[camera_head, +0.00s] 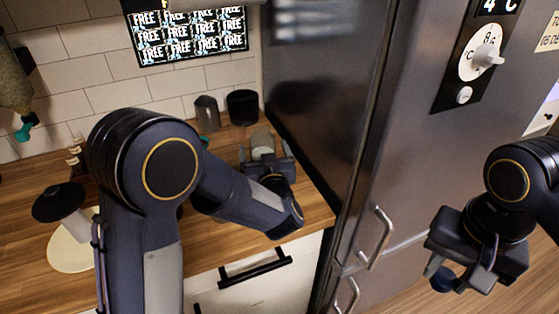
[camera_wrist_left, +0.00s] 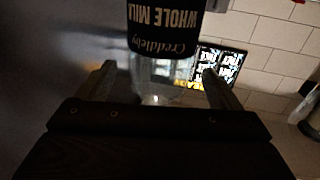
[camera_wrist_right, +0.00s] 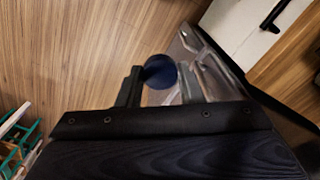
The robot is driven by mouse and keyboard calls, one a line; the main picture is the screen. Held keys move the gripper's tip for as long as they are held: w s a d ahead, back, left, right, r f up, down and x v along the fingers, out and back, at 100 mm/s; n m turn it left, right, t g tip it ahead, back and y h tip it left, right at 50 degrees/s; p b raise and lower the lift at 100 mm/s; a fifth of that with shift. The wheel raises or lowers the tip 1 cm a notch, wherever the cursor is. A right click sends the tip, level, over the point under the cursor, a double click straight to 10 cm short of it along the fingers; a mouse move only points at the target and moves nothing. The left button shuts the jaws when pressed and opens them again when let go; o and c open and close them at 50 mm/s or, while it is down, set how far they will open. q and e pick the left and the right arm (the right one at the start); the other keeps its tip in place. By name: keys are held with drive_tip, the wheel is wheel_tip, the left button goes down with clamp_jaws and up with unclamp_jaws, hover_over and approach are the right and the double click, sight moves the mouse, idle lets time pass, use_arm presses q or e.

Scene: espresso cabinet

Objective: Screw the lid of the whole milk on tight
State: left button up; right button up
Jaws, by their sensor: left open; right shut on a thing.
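The whole milk bottle (camera_head: 262,144) stands on the wooden counter near the fridge side. Its dark label (camera_wrist_left: 165,28) appears upside down in the left wrist view. My left gripper (camera_head: 268,163) is open at the bottle, with its fingers (camera_wrist_left: 158,80) on either side of the bottle's near part; I cannot tell whether they touch it. My right gripper (camera_head: 440,268) is shut on a round dark blue lid (camera_wrist_right: 160,72), in front of the fridge and away from the bottle. The lid also shows in the head view (camera_head: 443,279). The bottle's top is hard to make out.
The tall fridge (camera_head: 330,90) stands right of the counter, with handles (camera_head: 378,238) facing me. Two dark cups (camera_head: 242,107) stand behind the bottle by the tiled wall. A black-topped container (camera_head: 60,203) and a pale plate (camera_head: 70,248) are at left. Open floor lies below my right gripper.

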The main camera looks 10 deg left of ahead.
use_arm(q)
drive_tip(key=p+x, duration=0.1)
drive_tip(key=x, duration=0.3)
drive_tip(key=shift+w, duration=0.3)
drive_tip(key=shift+r, duration=0.1)
clamp_jaws()
idle(0.3)
drive_tip(key=shift+r, duration=0.15)
